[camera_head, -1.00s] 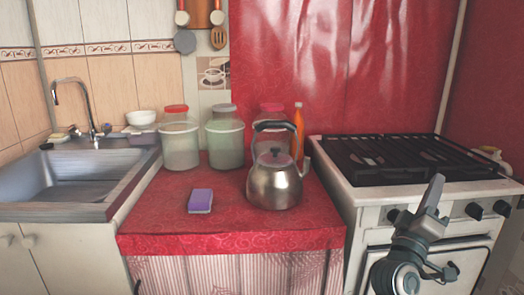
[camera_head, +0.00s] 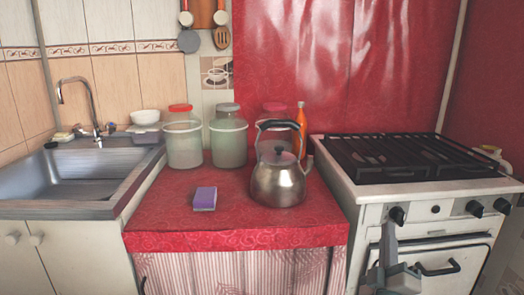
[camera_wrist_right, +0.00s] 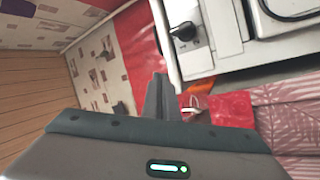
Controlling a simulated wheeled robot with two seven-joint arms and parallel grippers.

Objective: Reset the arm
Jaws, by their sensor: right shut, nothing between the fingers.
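My right gripper (camera_head: 388,245) is in front of the white stove at the lower right of the head view. Its fingers are together and hold nothing. In the right wrist view the shut fingers (camera_wrist_right: 160,98) point up the picture, with the stove front beyond them. My left gripper is not clearly visible in either view.
The white stove (camera_head: 340,185) has a black grate (camera_head: 400,160), knobs and an oven handle (camera_head: 438,268). On the red counter (camera_head: 240,232) stand a metal kettle (camera_head: 278,183), a purple sponge (camera_head: 205,198), lidded jars (camera_head: 183,145) and an orange bottle (camera_head: 301,125). A sink (camera_head: 75,178) is left.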

